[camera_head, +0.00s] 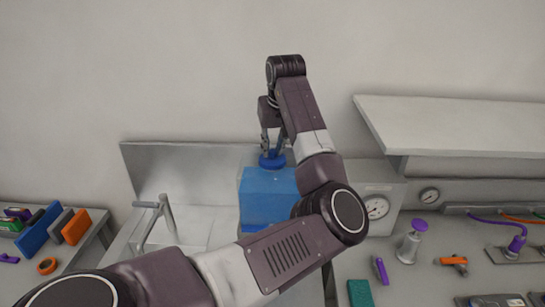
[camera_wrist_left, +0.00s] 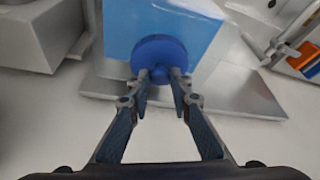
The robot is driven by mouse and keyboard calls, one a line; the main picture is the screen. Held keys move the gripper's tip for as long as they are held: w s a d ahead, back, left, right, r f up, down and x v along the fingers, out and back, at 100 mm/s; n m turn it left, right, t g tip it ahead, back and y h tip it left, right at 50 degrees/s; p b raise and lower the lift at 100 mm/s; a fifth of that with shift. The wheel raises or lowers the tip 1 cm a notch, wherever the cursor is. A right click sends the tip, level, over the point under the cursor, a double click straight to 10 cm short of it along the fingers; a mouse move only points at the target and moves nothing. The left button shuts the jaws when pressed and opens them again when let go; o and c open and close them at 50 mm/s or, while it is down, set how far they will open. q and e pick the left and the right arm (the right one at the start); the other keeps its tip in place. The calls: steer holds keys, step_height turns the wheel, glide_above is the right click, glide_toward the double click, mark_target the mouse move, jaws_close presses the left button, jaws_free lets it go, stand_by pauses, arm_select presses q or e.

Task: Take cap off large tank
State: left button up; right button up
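The large tank (camera_head: 268,197) is a light blue box standing on a grey surface in the middle of the head view. It also shows at the top of the left wrist view (camera_wrist_left: 120,20). A round darker blue cap (camera_head: 271,162) sits on its top; it shows in the left wrist view (camera_wrist_left: 159,50) too. My left gripper (camera_head: 273,148) points down at the cap from above. In the left wrist view its fingertips (camera_wrist_left: 160,77) stand apart at the cap's near part. I cannot tell if they press on it. My right gripper is not in view.
A grey sink with a faucet (camera_head: 157,217) is left of the tank. Coloured blocks (camera_head: 40,228) lie at the far left. A pressure gauge (camera_head: 376,207) and a shelf (camera_head: 450,125) are to the right. Small tools (camera_head: 453,261) lie on the right bench.

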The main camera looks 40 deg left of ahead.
arm_select(q)
steer(key=shift+c, duration=1.5)
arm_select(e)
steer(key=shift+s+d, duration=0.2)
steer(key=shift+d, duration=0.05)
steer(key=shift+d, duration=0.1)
arm_select(q)
steer(key=shift+w+a+r+b, duration=0.1)
steer(key=shift+r+b, duration=0.2)
steer(key=shift+r, duration=0.2)
step_height(320, 180, up, 14)
steer(key=r+b, duration=0.1)
steer(key=b, duration=0.3)
step_height(320, 180, up, 12)
steer(key=p, duration=0.4)
glide_above(272, 151)
steer(key=shift+w, duration=0.1)
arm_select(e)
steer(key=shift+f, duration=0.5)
